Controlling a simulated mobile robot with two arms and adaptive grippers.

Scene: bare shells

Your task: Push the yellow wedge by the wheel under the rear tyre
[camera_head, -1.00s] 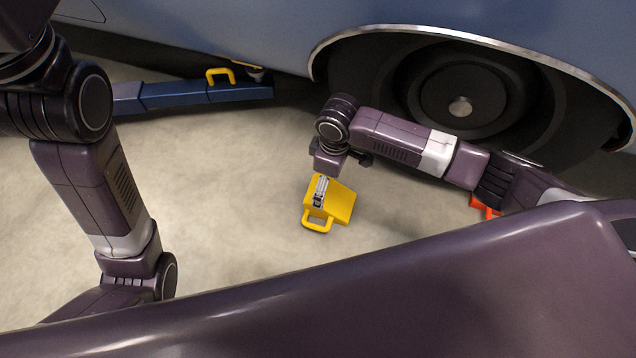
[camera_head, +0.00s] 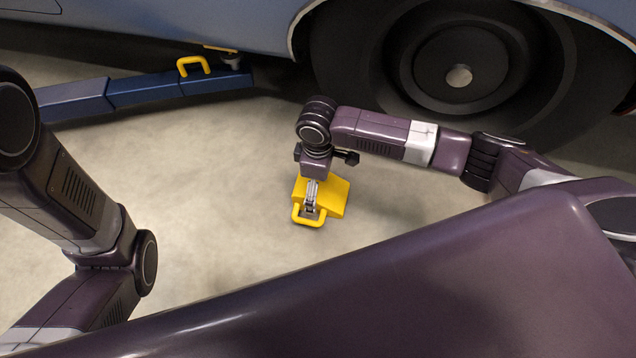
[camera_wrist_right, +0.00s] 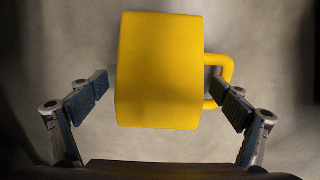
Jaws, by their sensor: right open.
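The yellow wedge (camera_head: 332,194) lies on the floor in front of the car's wheel, apart from it, with its loop handle (camera_head: 308,219) on the side away from the wheel. The dark tyre (camera_head: 350,68) stands under the wheel arch. My right gripper (camera_head: 310,210) is open over the wedge's handle side. In the right wrist view the wedge (camera_wrist_right: 158,70) lies between my spread fingers (camera_wrist_right: 163,96). The left finger shows a gap to the wedge; the right finger overlaps the handle, and contact cannot be told. My left gripper is out of view; only its arm shows.
The wheel arch rim (camera_head: 296,30) overhangs the tyre.

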